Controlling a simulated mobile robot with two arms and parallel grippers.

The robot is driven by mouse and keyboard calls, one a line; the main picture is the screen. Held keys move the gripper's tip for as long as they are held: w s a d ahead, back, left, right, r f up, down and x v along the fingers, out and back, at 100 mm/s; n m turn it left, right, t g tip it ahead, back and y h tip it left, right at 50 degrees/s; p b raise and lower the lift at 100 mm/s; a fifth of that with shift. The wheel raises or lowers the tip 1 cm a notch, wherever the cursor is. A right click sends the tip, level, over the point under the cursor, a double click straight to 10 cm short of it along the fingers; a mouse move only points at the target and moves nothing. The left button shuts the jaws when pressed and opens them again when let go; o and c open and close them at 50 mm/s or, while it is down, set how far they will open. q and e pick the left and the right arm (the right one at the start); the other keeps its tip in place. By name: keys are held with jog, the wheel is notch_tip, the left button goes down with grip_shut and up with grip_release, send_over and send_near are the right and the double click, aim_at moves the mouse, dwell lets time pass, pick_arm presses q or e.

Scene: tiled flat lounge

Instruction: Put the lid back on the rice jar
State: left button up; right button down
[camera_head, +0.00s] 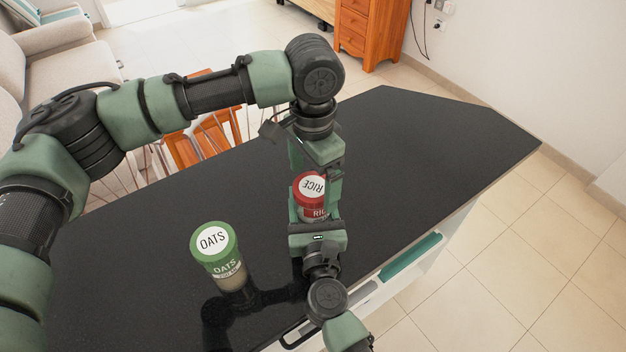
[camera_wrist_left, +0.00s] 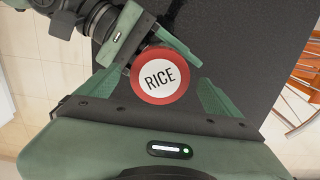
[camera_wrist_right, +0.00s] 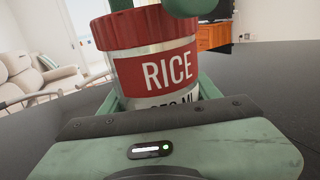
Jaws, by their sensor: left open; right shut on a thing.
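The rice jar (camera_head: 314,212) stands upright on the dark counter, with a red label in the right wrist view (camera_wrist_right: 158,72). Its red lid (camera_head: 311,187), with a white "RICE" disc, sits on top of the jar and looks level; it also shows in the left wrist view (camera_wrist_left: 160,76). My right gripper (camera_head: 317,221) is shut on the jar's body from the near side. My left gripper (camera_head: 318,172) points down above the lid. It is open, with a finger on either side of the lid in the left wrist view.
A green-lidded oats jar (camera_head: 226,272) stands on the counter (camera_head: 420,150) to the left of the rice jar. The counter's right part is clear. Wooden chairs (camera_head: 190,150) stand beyond the counter's far left edge.

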aim_at(313, 211)
pick_arm(q)
notch_tip(313, 211, up, 11)
dwell(0.3)
pick_arm(e)
jog(key=shift+c, duration=1.4)
grip_release()
jog(key=s, duration=0.2)
jog(key=s+b, duration=0.1)
jog(key=s, duration=0.1)
jog(key=s+b, duration=0.1)
jog(key=s, duration=0.1)
jog(key=shift+s+d+f, duration=0.15)
jog(key=shift+s+d, duration=0.15)
jog(key=shift+d, duration=0.05)
pick_arm(q)
jog(key=shift+f, duration=1.1)
pick_arm(e)
jog(key=shift+s+d, duration=0.1)
jog(key=shift+s, duration=0.5)
